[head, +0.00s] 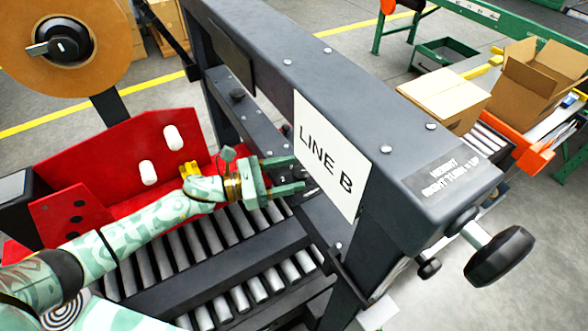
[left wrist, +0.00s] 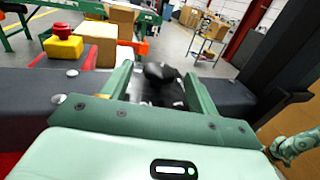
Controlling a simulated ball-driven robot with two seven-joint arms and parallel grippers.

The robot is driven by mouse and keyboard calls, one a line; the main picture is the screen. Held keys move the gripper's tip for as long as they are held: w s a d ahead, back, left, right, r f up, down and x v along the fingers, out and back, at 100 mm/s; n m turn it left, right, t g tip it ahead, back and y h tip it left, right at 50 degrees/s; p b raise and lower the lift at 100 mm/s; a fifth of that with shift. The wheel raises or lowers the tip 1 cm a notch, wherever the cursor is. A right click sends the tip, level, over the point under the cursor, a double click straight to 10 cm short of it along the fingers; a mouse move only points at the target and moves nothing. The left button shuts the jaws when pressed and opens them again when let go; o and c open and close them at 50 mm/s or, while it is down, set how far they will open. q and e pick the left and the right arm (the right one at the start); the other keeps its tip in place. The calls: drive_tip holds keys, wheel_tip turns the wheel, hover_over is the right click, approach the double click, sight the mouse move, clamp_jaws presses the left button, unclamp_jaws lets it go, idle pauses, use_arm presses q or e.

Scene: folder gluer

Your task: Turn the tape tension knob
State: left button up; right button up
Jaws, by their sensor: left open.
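A tan tape roll (head: 98,55) stands at the upper left in the head view, with a black winged knob (head: 62,46) at its hub. My left gripper (head: 299,174) is open, its fingers pointing right beside the "LINE B" plate and above the rollers. In the left wrist view, a dark rounded knob (left wrist: 158,72) shows between and beyond the open fingers (left wrist: 155,85), apart from them. I cannot tell which knob in the head view this is. A mint arm part (left wrist: 295,145) shows at the right edge of the left wrist view; any jaws on it are unclear.
The dark beam (head: 330,95) with the "LINE B" plate (head: 328,160) runs just right of my left gripper. A black crank handle (head: 498,257) sticks out at its near end. A red panel (head: 110,165) stands behind my left arm. Cartons (head: 540,75) stand beyond.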

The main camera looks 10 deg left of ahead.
use_arm(q)
drive_tip(key=shift+x, duration=0.85)
drive_tip(key=c, duration=0.9)
drive_tip(key=shift+c, duration=0.2)
